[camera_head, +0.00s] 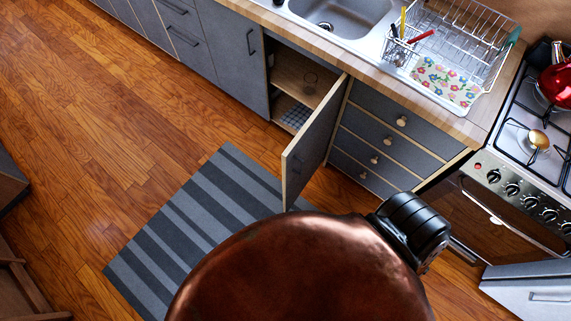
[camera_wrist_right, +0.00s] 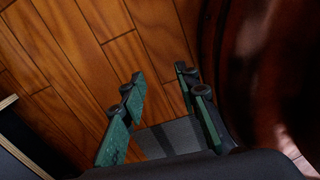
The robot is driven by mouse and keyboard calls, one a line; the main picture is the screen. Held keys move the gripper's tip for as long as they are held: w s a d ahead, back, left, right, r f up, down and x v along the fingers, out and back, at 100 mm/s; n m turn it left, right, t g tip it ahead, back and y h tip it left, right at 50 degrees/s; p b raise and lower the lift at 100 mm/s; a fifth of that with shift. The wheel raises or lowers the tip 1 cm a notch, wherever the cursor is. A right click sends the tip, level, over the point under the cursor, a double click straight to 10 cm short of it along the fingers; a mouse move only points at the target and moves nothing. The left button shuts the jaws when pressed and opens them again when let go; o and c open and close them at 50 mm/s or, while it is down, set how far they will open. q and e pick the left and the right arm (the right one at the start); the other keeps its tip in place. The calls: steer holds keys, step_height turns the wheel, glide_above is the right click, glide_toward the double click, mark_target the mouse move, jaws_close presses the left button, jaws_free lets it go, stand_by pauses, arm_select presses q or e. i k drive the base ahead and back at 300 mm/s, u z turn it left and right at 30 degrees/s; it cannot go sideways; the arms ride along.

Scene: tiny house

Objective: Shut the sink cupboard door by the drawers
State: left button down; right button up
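The sink cupboard door (camera_head: 312,143) is grey with a pale wood edge. In the head view it stands wide open beside the drawers (camera_head: 387,143), jutting out over the striped mat. Behind it the cupboard's inside shows a wooden shelf (camera_head: 296,76). My right gripper (camera_wrist_right: 160,75) is open and empty in the right wrist view, its green fingers apart above the wooden floor. Its fingers do not show in the head view, so their distance from the door is unclear. My left gripper is in neither view.
The striped mat (camera_head: 190,217) lies before the cupboard. The sink (camera_head: 345,14) and dish rack (camera_head: 455,45) are above; the stove (camera_head: 515,185) is to the right. A pale-edged dark panel (camera_wrist_right: 30,135) shows at left in the wrist view.

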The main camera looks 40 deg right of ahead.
mark_target(305, 155)
steer(key=k, duration=1.05)
steer(key=z, duration=1.25)
